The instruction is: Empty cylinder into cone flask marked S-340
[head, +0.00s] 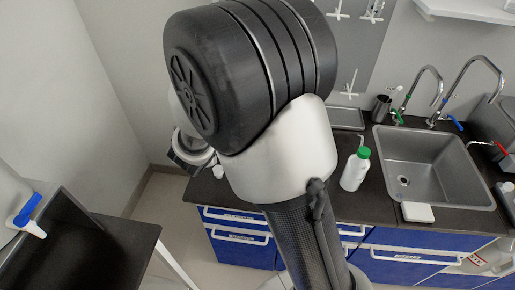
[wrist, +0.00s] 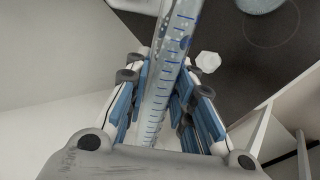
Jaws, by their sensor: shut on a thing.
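A clear glass cylinder with blue graduation marks (wrist: 174,45) runs up through the middle of the wrist view. My gripper (wrist: 166,82) is shut on it, with a blue-padded finger on each side. The cylinder's upper end is cut off by the picture edge, and I cannot tell how much liquid it holds. No cone flask marked S-340 can be made out in either view.
A dark countertop (wrist: 235,60) lies beyond the gripper, with a small white hexagonal piece (wrist: 208,61) on it. In the head view a white bottle with a green cap (head: 355,170) stands left of the sink (head: 430,165). A dark bench (head: 95,255) is at lower left.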

